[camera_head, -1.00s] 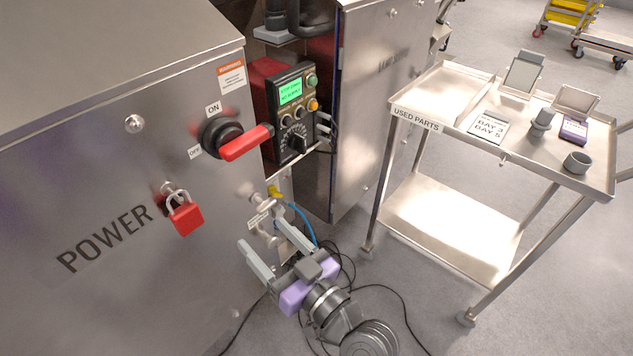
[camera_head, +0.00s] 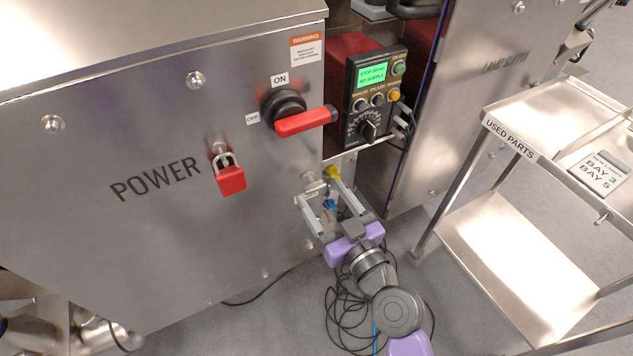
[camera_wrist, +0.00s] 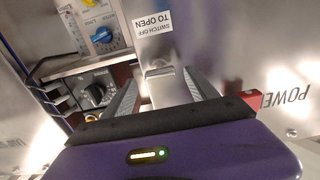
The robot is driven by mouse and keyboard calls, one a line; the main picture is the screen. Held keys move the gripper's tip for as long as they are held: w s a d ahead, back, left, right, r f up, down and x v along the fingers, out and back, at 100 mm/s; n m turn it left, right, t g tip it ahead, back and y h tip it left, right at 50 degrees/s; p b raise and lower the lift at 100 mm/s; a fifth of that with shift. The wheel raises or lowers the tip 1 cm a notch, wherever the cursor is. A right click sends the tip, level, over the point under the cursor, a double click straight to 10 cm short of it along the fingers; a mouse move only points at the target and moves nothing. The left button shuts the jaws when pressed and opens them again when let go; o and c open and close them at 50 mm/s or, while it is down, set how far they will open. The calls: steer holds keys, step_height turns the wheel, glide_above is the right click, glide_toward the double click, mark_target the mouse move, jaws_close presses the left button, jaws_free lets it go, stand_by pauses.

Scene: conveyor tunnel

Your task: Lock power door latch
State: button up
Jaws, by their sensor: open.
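The power door (camera_head: 120,130) is a steel panel lettered POWER. A small metal latch (camera_head: 313,183) sits low on its right edge. In the wrist view a metal latch piece (camera_wrist: 163,72) shows below an upside-down "switch off to open" label (camera_wrist: 153,22). My gripper (camera_head: 317,190) is open, fingers pointing up toward the door edge. In the wrist view the fingers of my gripper (camera_wrist: 160,82) lie either side of the metal piece; contact cannot be told. A red padlock (camera_head: 231,180) hangs from a hasp.
A control box (camera_head: 372,95) with a green screen sits in the recess right of the door. A used-parts cart (camera_head: 520,235) stands at the right. Loose black cables (camera_head: 345,310) lie on the floor near my arm. The floor between machine and cart is open.

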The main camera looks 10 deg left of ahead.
mark_target(317, 189)
steer(key=shift+x, duration=1.95)
steer(key=c, duration=1.4)
steer(key=shift+o, duration=0.2)
